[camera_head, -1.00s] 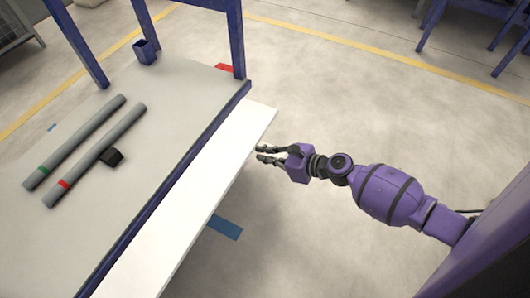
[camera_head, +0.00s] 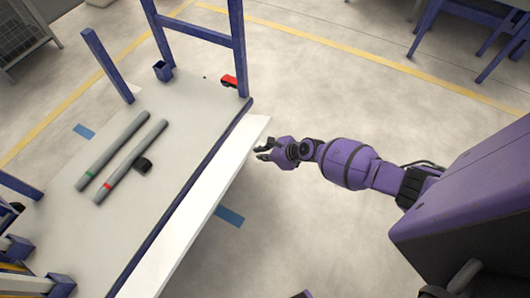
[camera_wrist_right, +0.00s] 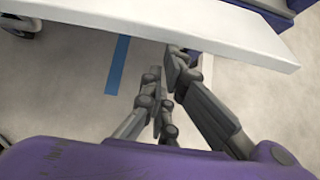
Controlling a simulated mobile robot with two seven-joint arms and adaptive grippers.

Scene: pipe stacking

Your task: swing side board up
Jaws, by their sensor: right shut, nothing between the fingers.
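The side board (camera_head: 196,205) is a long white panel along the right side of the grey table, beside a dark blue rail (camera_head: 187,190). It looks about level with the tabletop, sticking outward. My right gripper (camera_head: 260,151) is at the board's outer edge, close to its far corner, shut and empty. In the right wrist view the white board (camera_wrist_right: 205,28) crosses the top, and the dark fingers (camera_wrist_right: 166,75) point towards its edge. One finger overlaps that edge; I cannot tell whether it touches. My left gripper is not in view.
Blue posts (camera_head: 238,50) rise at the far end. Floor right of the board is open.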

